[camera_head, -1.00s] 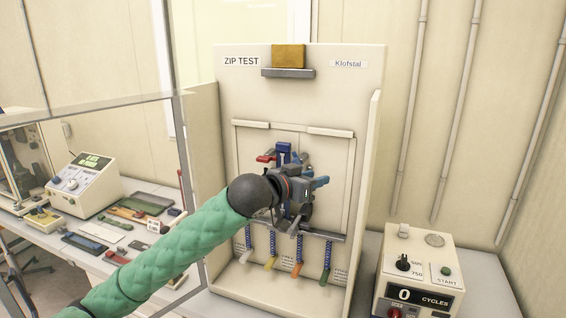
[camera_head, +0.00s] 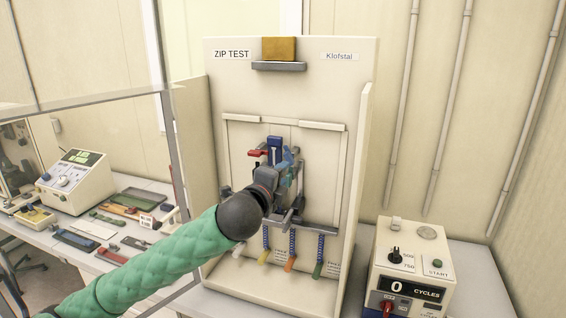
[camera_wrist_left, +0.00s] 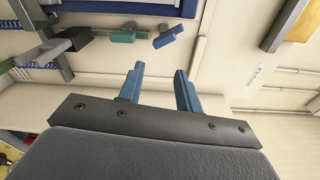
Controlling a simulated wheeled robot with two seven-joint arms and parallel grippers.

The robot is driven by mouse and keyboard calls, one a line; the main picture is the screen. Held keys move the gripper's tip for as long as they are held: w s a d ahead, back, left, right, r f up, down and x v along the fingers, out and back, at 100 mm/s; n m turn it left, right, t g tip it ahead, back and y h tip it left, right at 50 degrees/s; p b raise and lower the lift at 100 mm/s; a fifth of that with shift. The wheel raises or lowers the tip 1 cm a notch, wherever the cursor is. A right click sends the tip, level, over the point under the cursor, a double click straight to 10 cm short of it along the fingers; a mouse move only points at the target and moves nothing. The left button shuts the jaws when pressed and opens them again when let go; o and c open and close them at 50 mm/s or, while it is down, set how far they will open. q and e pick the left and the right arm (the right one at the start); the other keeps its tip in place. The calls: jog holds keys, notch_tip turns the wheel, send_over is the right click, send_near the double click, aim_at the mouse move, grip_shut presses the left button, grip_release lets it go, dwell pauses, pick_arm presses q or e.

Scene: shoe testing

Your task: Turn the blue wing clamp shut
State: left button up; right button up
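My left gripper (camera_head: 287,166) reaches in front of the zip test rig and partly hides its middle. In the left wrist view its two blue fingers (camera_wrist_left: 159,88) are apart with nothing between them. A small blue wing-shaped piece (camera_wrist_left: 168,36), which looks like the blue wing clamp, shows beyond the fingertips without touching them. A teal-green wing (camera_wrist_left: 122,36) is beside it. In the head view a dark blue upright piece (camera_head: 274,148) stands just behind the gripper, with a red wing (camera_head: 257,153) to its left. The blue wing cannot be clearly separated from the fingers there. My right gripper is out of view.
The rig's white back panel (camera_head: 225,85) carries a yellow block (camera_head: 279,48) on a ledge. Several springs with coloured tabs hang below the gripper. A cycles counter box (camera_head: 412,268) stands at the right. A clear screen's post (camera_head: 180,150) rises at the left.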

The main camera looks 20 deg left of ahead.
aim_at(287, 160)
pick_arm(q)
jog(key=shift+w+a+r+m+y, duration=0.1)
jog(key=shift+w+a+m+y, duration=0.1)
jog(key=shift+w+m, duration=1.25)
jog(key=shift+w+a+r+m+y, duration=0.1)
jog(key=shift+w+a+m+y, duration=0.1)
jog(key=shift+w+m, duration=1.2)
jog(key=shift+w+a+m+y, duration=0.1)
jog(key=shift+w+m+y, duration=0.1)
jog(key=shift+w+m, duration=1.2)
jog(key=shift+s+m, duration=0.25)
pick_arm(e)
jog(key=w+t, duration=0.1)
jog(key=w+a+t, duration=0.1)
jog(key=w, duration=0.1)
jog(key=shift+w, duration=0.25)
pick_arm(q)
grip_shut()
